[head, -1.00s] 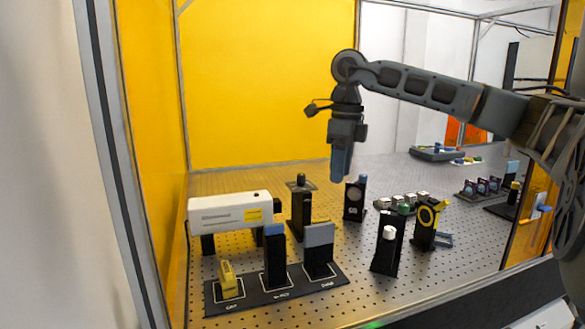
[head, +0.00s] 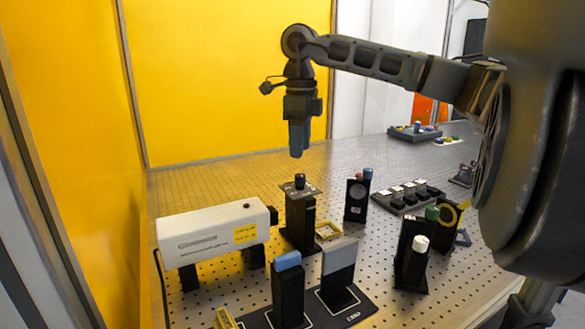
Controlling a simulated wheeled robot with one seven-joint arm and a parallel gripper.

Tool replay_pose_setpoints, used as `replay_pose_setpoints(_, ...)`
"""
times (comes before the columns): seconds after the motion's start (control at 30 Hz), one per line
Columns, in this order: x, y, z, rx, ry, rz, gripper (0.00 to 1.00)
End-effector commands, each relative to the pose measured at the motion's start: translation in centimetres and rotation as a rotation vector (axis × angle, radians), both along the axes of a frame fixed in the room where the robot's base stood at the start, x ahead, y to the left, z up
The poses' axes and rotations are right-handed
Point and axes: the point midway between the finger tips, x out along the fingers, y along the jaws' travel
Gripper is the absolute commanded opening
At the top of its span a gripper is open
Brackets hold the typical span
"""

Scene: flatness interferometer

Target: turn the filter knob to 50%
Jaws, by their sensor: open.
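The fingers look apart from the knob. They overlap in this view, so the gap between them is hard to see. The gripper holds nothing visible.
A white box (head: 214,232) stands left of the post. Blue-topped (head: 288,283) and grey-topped (head: 338,268) holders stand in front on a black base. A black mount (head: 357,199) is to the right, with several switches (head: 409,194) beyond. A yellow panel (head: 225,75) closes the back.

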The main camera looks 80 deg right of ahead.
Motion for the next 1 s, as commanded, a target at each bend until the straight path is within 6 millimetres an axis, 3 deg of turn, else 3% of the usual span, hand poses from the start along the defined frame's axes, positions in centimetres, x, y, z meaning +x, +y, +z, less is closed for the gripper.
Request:
replay_pose_setpoints(0.5,0.0,0.1,-6.7,0.002,0.0,0.0,0.53)
replay_pose_setpoints(0.87,0.0,0.0,-7.3,0.001,0.0,0.001,0.53)
replay_pose_setpoints(1.0,0.0,0.0,-7.3,0.001,0.0,0.001,0.39)
